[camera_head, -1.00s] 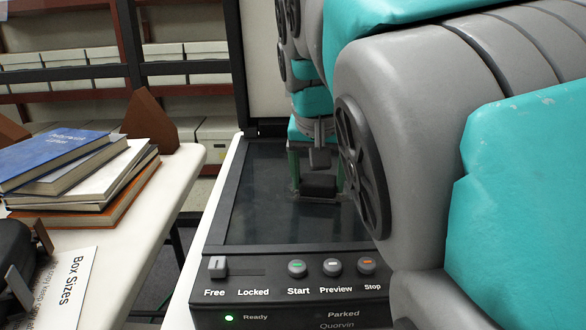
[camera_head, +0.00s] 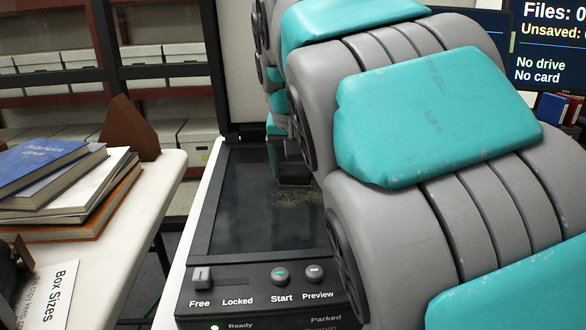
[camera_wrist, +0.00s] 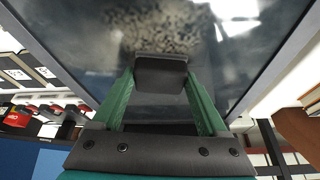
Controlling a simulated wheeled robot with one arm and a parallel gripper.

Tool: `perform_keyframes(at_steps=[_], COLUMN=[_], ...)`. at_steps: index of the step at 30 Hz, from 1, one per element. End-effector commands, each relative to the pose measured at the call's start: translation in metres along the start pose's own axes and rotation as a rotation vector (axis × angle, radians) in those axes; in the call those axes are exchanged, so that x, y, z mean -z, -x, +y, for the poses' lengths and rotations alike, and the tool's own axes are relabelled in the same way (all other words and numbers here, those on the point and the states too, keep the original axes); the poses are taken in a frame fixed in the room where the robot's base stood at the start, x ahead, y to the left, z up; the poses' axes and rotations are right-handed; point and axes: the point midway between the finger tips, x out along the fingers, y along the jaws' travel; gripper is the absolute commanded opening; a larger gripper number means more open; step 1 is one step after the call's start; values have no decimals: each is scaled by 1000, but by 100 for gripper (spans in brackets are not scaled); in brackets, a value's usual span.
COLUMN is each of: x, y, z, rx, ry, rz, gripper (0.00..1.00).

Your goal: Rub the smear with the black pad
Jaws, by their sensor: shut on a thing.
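The smear (camera_head: 298,197) is a mottled grey-brown patch on the dark scanner glass (camera_head: 245,215). In the wrist view the smear (camera_wrist: 150,30) lies just beyond the pad. The black pad (camera_wrist: 160,72) is a small dark block between the green fingers of my gripper (camera_wrist: 160,80), which is shut on it. In the head view the pad (camera_head: 293,173) is at the far side of the smear, toward the back of the glass. My arm partly hides the pad and the right of the glass. I cannot tell whether the pad touches the glass.
The scanner's front panel (camera_head: 255,290) has a lock slider (camera_head: 202,277) and buttons. A white table (camera_head: 125,245) on the left holds stacked books (camera_head: 65,185) and a brown bookend (camera_head: 130,128). A screen (camera_head: 548,45) stands at back right.

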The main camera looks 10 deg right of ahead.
Motion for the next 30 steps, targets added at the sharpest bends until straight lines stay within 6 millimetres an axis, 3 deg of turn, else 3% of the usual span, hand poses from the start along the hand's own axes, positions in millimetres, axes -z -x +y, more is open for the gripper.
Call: perform_keyframes(at_steps=[16,30], x=[2,-30], y=[1,11], z=[20,26], rx=[1,1], ry=[0,0], rz=[1,1], gripper=[13,13])
